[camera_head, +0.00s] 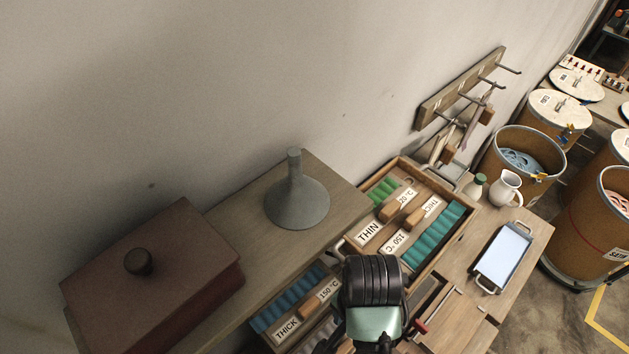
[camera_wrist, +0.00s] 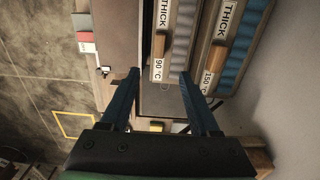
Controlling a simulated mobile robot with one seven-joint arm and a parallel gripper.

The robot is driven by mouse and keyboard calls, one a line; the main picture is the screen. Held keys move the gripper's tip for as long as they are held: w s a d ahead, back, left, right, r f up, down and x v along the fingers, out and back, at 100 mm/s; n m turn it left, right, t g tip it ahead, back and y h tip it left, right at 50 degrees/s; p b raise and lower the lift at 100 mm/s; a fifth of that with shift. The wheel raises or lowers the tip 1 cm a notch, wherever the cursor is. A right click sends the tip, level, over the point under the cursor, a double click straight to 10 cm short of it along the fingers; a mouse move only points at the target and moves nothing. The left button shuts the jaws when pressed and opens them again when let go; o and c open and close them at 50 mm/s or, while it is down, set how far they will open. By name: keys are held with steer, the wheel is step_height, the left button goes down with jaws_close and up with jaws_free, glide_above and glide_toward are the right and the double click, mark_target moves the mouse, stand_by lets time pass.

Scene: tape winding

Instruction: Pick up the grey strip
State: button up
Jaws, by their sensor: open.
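Grey, ridged strips (camera_wrist: 188,35) lie in a compartment labelled THICK, 90 °C in the wrist view. In the head view my wrist hangs over the front of the boxes and hides the fingers.
Blue strips (camera_head: 289,301) lie in the THICK 150 °C compartment. A wooden box (camera_head: 449,251) holds green and teal strips. A grey funnel-shaped object (camera_head: 297,202) and a brown lidded box (camera_head: 150,275) stand on the shelf. A tray (camera_head: 503,257) and a white jug (camera_head: 507,188) stand right.

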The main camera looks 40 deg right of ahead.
steer(key=b, duration=0.2)
glide_above(344, 349)
steer(key=f, duration=0.7)
steer(key=shift+d, duration=0.25)
steer(key=shift+a+f+p, duration=0.1)
steer(key=shift+f+p, duration=0.4)
steer(key=shift+f, duration=0.3)
steer(key=shift+a+f+p, duration=0.1)
steer(key=shift+f+p, duration=0.4)
steer(key=shift+f, duration=1.6)
jaws_close()
